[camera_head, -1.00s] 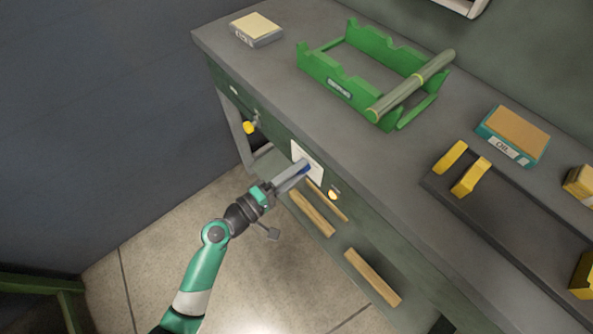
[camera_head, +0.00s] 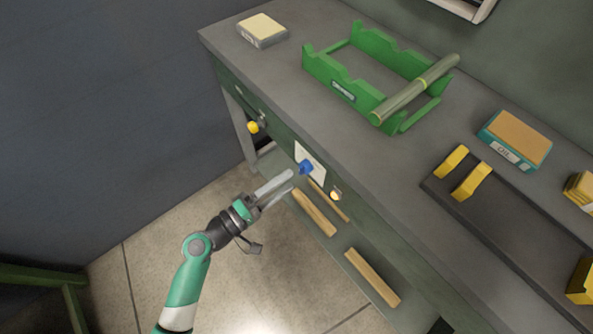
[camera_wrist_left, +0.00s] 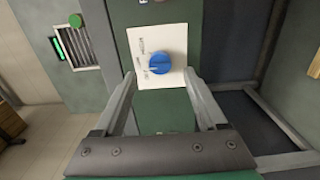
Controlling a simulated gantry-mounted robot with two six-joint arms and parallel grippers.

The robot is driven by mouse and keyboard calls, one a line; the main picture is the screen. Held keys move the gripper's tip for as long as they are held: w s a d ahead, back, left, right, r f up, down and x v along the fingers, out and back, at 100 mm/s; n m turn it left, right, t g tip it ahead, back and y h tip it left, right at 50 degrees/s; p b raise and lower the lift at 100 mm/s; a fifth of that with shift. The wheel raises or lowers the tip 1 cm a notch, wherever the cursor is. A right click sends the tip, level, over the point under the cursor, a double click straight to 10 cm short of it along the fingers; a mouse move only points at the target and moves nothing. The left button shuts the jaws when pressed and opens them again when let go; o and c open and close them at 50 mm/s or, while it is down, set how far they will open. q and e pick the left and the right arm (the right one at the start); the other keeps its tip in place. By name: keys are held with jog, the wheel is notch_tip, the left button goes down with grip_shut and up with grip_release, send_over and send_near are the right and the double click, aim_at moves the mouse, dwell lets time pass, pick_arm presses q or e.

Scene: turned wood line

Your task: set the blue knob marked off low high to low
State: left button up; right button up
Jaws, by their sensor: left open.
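The blue knob (camera_head: 305,167) sits on a white plate (camera_head: 318,174) on the front of the green workbench. In the left wrist view the knob (camera_wrist_left: 158,63) is round with a raised grip, and the plate (camera_wrist_left: 178,39) carries small markings that are too small to read surely. The grip's pointer direction is hard to tell. My left gripper (camera_head: 291,179) is open, its fingers apart, a short way back from the knob and not touching it. In the left wrist view its fingertips (camera_wrist_left: 159,78) lie on either side of the knob's lower edge. My right gripper is not in view.
A yellow knob (camera_head: 253,127) is on the bench front to the left, and a lit round button (camera_head: 336,195) to the right. A green rack (camera_head: 345,88) with a wood cylinder (camera_head: 415,90) stands on top. Wood bars (camera_head: 372,278) lie on the lower shelf.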

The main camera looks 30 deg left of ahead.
pick_arm(q)
jog(key=v, duration=0.6)
jog(key=shift+s+p, duration=0.15)
jog(key=shift+p, duration=0.15)
jog(key=w+d+r+m+t+h+p, duration=0.1)
jog(key=w+d+r+m+h+p, duration=0.25)
jog(key=r, duration=1.15)
jog(key=w+d+r+m+p, duration=0.25)
jog(key=r+m+p, duration=0.3)
jog(key=r, duration=1.05)
jog(key=w+d+r+m+t+h+p, duration=0.15)
jog(key=d+r+m+p, duration=0.3)
jog(key=r, duration=1.05)
jog(key=s+a+r+m+t+p, duration=0.1)
jog(key=s+r+m+t, duration=0.1)
jog(key=r, duration=0.7)
jog(key=s+a+r+m+t+p, duration=0.1)
jog(key=s+a+r+m+t, duration=0.1)
jog(key=r, duration=0.7)
jog(key=s+a+r+n+t+y, duration=0.35)
jog(key=a+t+y, duration=0.2)
jog(key=y, duration=0.45)
notch_tip(320, 180, up, 38)
jog(key=g+p, duration=0.1)
jog(key=p, duration=3.7)
jog(key=shift+a, duration=0.4)
